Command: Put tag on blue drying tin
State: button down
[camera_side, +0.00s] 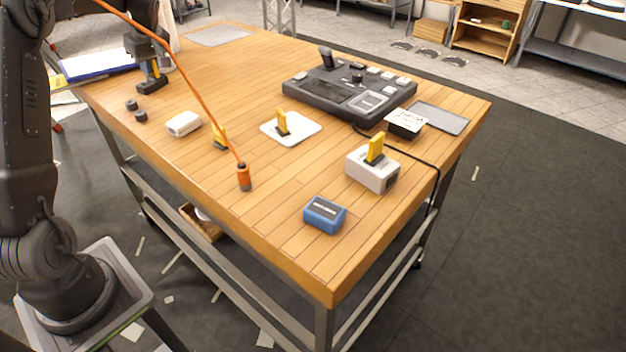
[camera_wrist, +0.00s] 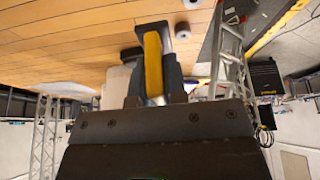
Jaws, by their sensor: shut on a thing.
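My gripper (camera_side: 152,68) is at the far left of the table in the side view, shut on a yellow upright tag (camera_side: 154,72) with a black base. The base is at or just above the tabletop; I cannot tell if it touches. In the wrist view the yellow tag (camera_wrist: 153,65) stands between the dark fingers. The blue drying tin (camera_side: 325,214) sits near the front corner of the table, far from my gripper, with a dark label strip on top and no yellow piece on it. Similar yellow pieces stand on a white pad (camera_side: 303,132) and a light grey box (camera_side: 372,172), and one shows behind the orange cable (camera_side: 219,137).
An orange cable (camera_side: 195,92) slants across the view to an orange plug (camera_side: 244,178) on the table. A white block (camera_side: 183,124) and two small dark knobs (camera_side: 136,110) lie near the left edge. A black control console (camera_side: 345,92) fills the back right. Bare wood surrounds the tin.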

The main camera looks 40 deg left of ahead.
jog(key=w+d+r+m+t, duration=0.1)
jog(key=w+d+m, duration=0.2)
jog(key=d, duration=0.6)
jog(key=w+d+r+m+t, duration=0.1)
jog(key=w+d+m+t, duration=0.2)
jog(key=d, duration=0.5)
jog(key=m+h, duration=0.4)
jog(key=m, duration=0.9)
send_over(333, 202)
jog(key=s, duration=0.2)
jog(key=shift+t, duration=0.4)
jog(key=f, duration=0.5)
jog(key=shift+w+a+f, duration=0.15)
jog(key=shift+a+f, duration=0.15)
jog(key=shift+d+f, duration=0.3)
jog(key=shift+f, duration=1.9)
jog(key=shift+f, duration=0.15)
jog(key=c, duration=1.2)
grip_release()
jog(key=shift+o, duration=0.2)
